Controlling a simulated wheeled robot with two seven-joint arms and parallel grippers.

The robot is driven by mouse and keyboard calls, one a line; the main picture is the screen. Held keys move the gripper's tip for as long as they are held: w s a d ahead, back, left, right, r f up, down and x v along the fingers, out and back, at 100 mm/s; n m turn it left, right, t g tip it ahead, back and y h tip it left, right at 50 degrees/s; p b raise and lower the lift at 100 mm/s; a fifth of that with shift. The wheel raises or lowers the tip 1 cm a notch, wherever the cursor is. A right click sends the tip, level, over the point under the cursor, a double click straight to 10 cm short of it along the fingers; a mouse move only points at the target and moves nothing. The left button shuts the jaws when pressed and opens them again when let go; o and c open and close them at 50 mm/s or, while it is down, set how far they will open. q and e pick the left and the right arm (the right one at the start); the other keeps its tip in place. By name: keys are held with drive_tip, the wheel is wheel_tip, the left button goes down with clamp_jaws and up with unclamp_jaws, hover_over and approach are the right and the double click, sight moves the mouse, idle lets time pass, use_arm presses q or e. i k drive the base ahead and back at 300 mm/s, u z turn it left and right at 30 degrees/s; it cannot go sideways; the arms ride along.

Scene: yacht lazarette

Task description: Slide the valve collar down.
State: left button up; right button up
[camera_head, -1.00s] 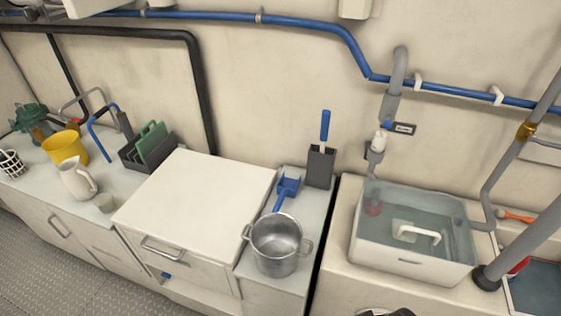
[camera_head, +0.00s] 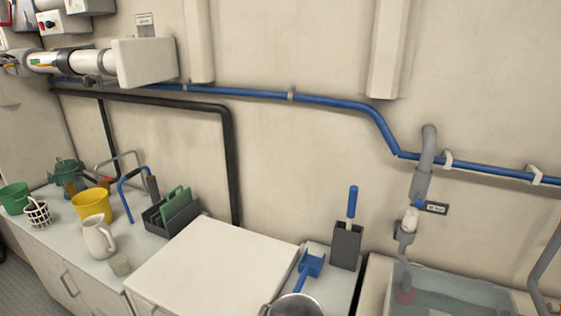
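A grey pipe (camera_head: 425,165) comes off the blue wall pipe at the right. Below it is a white collar-like sleeve (camera_head: 410,219), with a small blue part (camera_head: 418,203) just above it. A dark tag with a pale label (camera_head: 436,208) sticks out beside it; its text is too small to read. I take this sleeve to be the valve collar, but cannot be sure. A grey spout (camera_head: 404,240) continues below it, above a water-filled basin (camera_head: 450,285). Neither of my grippers shows in the head view.
A white lidded box top (camera_head: 210,270) fills the lower middle. A metal pot (camera_head: 296,305), blue scoop (camera_head: 308,265) and grey holder (camera_head: 346,245) stand left of the basin. A yellow bucket (camera_head: 91,207), white jug (camera_head: 98,238) and dark rack (camera_head: 168,217) stand farther left.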

sight(420, 181)
drive_tip(key=z, duration=0.15)
drive_tip(key=k, duration=0.95)
drive_tip(key=u, duration=1.15)
drive_tip(key=i, duration=0.7)
drive_tip(key=z, duration=0.8)
drive_tip(key=i, duration=0.55)
drive_tip(key=z, duration=0.6)
